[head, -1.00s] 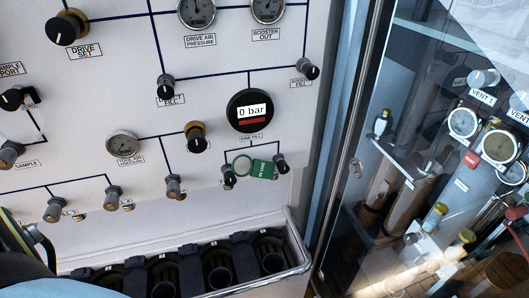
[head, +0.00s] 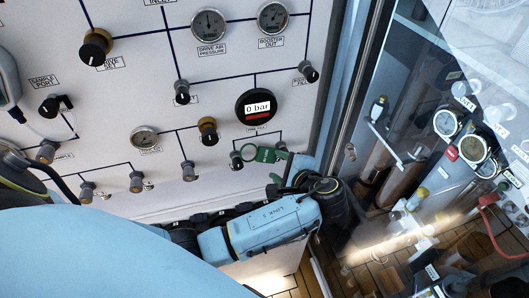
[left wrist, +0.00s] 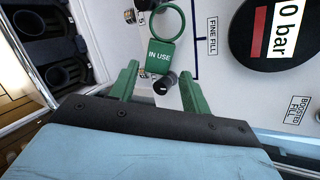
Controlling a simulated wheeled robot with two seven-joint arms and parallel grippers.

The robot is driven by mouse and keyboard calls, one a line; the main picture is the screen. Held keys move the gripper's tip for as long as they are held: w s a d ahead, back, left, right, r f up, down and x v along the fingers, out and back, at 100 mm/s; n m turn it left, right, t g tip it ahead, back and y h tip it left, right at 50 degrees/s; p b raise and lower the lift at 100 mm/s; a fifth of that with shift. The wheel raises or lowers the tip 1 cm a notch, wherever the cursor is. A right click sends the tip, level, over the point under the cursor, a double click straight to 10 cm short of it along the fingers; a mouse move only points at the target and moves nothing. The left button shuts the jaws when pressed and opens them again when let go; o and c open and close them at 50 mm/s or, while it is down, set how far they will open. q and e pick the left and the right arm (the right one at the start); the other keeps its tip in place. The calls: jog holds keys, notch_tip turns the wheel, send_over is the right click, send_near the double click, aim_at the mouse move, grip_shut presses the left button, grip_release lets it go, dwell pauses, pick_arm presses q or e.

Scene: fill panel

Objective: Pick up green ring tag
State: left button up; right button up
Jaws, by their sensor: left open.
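The green ring tag (head: 265,154), marked IN USE, hangs on the white panel below the 0 bar display. In the left wrist view the tag (left wrist: 161,55) shows its ring at the top and its flat plate below, with a dark knob just under the plate. My left gripper (left wrist: 159,78) has green fingers spread open, one on each side of the plate's lower end. Nothing is visibly gripped, and I cannot tell if the fingers touch the tag. In the head view my left gripper (head: 281,166) is beside the tag's right end. My right gripper is not in view.
The 0 bar gauge (head: 257,107) sits just above the tag. Small knobs flank the tag, including a left one (head: 236,160). A glass door (head: 345,110) stands to the right. The bottle rack (left wrist: 45,35) shows in the left wrist view.

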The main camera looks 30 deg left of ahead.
aim_at(266, 155)
pick_arm(q)
jog(key=x, duration=0.5)
jog(key=p+x, duration=0.1)
jog(key=x, duration=0.2)
jog(key=shift+w+d+f, duration=0.1)
jog(key=shift+w+d, duration=0.1)
jog(key=shift+w, duration=0.05)
jog(key=c, duration=0.7)
